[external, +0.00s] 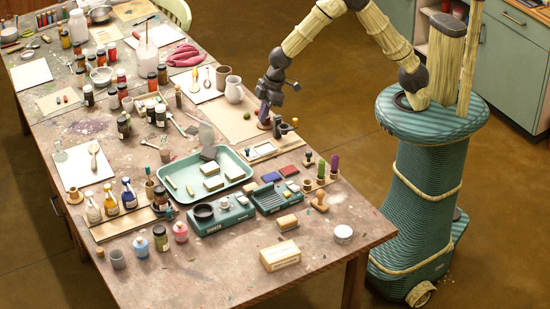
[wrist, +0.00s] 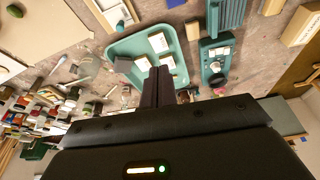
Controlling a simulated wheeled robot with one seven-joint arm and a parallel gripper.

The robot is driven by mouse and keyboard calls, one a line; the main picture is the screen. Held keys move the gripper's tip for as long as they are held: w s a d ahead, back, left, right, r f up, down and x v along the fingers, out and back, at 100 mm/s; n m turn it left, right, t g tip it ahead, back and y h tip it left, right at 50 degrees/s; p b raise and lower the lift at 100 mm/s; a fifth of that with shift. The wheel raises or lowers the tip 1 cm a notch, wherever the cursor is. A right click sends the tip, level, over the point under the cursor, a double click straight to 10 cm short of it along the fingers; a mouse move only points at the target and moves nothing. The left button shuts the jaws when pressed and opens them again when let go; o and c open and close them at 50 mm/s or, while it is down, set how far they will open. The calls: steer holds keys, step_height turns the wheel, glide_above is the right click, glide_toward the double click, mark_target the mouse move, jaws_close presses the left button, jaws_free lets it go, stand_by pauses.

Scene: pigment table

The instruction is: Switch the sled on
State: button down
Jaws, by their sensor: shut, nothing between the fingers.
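Two teal devices stand near the front right of the table, and I cannot tell for sure which is the sled. One is a teal box with a black ring (external: 203,212) and a label on its front; it also shows in the wrist view (wrist: 216,52). The other is a ribbed teal unit (external: 272,198), also at the top of the wrist view (wrist: 229,14). No switch is clear on either. My gripper (external: 264,118) is shut and empty, beyond both devices near the table's right edge. Its dark fingers show in the wrist view (wrist: 158,72).
A teal tray (external: 179,160) with pale blocks lies left of the gripper.

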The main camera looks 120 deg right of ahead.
steer(key=w+d+f+b, duration=0.3)
steer(key=d+f, duration=0.5)
steer(key=d, duration=0.1)
steer(key=shift+w+d+m, duration=0.25)
steer(key=shift+d+m, duration=0.05)
steer(key=shift+d, duration=0.05)
steer(key=shift+f, duration=0.1)
steer(key=x, duration=0.9)
steer(key=shift+w+f+p, duration=0.25)
steer(key=shift+f+p, duration=0.05)
steer(key=shift+f, duration=0.05)
steer(key=shift+s+a+f+p, duration=0.15)
steer(key=shift+s+p, duration=0.1)
steer(key=shift+s, duration=0.7)
steer(key=shift+s+a+f+p, duration=0.1)
steer(key=shift+s+a+p, duration=0.15)
steer(key=shift+s, duration=0.75)
